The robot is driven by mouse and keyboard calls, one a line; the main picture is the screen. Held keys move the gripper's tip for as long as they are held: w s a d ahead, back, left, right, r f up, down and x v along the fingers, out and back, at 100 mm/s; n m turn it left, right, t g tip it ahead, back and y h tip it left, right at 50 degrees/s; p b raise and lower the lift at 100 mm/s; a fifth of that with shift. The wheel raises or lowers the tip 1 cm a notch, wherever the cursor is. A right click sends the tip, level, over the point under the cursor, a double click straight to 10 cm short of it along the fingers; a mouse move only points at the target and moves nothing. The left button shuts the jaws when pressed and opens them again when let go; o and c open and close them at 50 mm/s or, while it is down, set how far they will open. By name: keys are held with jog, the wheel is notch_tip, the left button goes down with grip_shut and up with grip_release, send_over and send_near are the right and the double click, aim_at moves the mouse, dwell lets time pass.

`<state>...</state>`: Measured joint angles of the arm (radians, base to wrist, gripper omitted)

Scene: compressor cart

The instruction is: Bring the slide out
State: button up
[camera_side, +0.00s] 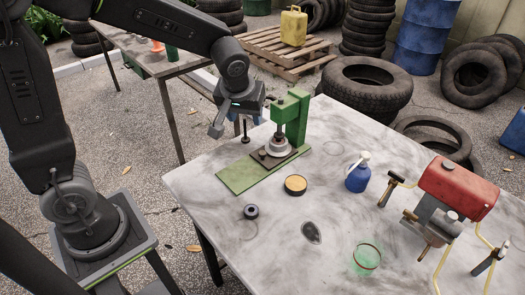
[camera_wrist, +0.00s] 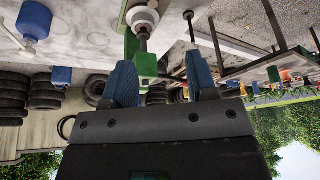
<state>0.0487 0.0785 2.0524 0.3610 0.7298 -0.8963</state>
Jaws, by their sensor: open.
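A green press (camera_side: 289,118) stands on the table, with a long flat green base (camera_side: 238,178) reaching left. On the base lies a dark brown plate (camera_side: 280,159), which looks like the slide, with a small dark knob at its left end and a pale round part above it. My gripper (camera_side: 237,122) is left of the press, above the base and clear of the plate. In the wrist view its blue fingertips (camera_wrist: 160,80) are apart, with nothing held between them. The green press (camera_wrist: 137,50) and pale round part (camera_wrist: 142,18) show beyond them. A thin dark rod hangs near my gripper.
A blue bottle (camera_side: 357,178) and red compressor (camera_side: 458,187) stand right. The table's left corner is bare.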

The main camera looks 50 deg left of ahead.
aim_at(262, 153)
jog(key=w+a+f, duration=0.1)
jog(key=w+f, duration=0.2)
jog(key=f, duration=0.3)
jog(key=w+a+f+n, duration=0.1)
jog(key=w+f, duration=0.1)
jog(key=f, duration=0.4)
jog(key=w+a+f+n, duration=0.1)
jog(key=w+a+f, duration=0.1)
jog(key=f, duration=0.5)
jog(key=shift+w+f+y, duration=0.1)
jog(key=shift+w+y, duration=0.2)
jog(key=shift+w, duration=0.55)
grip_shut()
